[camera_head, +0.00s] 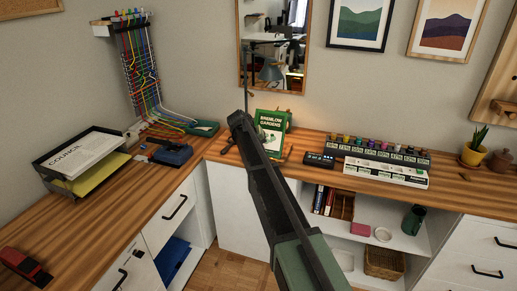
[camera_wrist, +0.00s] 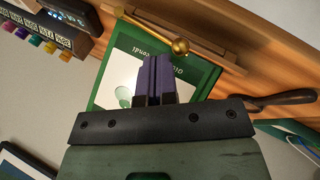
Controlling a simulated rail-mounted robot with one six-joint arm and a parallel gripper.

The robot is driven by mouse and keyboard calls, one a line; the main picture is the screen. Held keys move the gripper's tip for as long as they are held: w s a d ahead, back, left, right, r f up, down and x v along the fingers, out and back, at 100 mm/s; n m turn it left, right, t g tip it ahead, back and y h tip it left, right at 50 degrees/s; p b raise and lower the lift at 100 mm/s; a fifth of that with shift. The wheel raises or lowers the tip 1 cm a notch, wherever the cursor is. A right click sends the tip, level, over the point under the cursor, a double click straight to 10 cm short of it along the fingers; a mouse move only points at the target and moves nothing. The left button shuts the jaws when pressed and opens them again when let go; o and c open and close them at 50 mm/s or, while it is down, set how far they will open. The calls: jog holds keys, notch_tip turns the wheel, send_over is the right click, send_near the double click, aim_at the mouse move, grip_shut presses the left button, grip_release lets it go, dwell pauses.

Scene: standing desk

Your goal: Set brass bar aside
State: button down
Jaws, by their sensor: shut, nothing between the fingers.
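A brass bar (camera_wrist: 150,28) with a round ball end shows in the wrist view, lying across the front of a green and white book (camera_wrist: 120,75). The book stands upright on the desk in the head view (camera_head: 271,126), lettered "Bremlow Gardens"; I cannot make out the bar there. My gripper (camera_wrist: 155,62) has its purple fingers shut together with nothing between them. The fingertips appear just beside the ball end in the wrist view; I cannot tell whether they touch it.
A small black device (camera_head: 320,160) and a rack of labelled colored bottles (camera_head: 385,150) stand right of the book. Paper trays (camera_head: 82,160) and a blue device (camera_head: 172,153) are on the left desk (camera_head: 110,205). A dark curved handle-like piece (camera_wrist: 285,98) shows in the wrist view.

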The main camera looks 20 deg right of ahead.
jog(key=w+r+p, duration=0.1)
jog(key=a+r+p, duration=0.1)
jog(key=w+r+p, duration=0.1)
jog(key=shift+w+a+r+p, duration=0.25)
jog(key=shift+w+r+p, duration=0.05)
jog(key=shift+r+p, duration=0.05)
jog(key=w+a+p+v, duration=0.1)
jog(key=p+v, duration=0.6)
jog(key=v, duration=0.2)
jog(key=shift+s, duration=0.5)
jog(key=shift+f, duration=0.15)
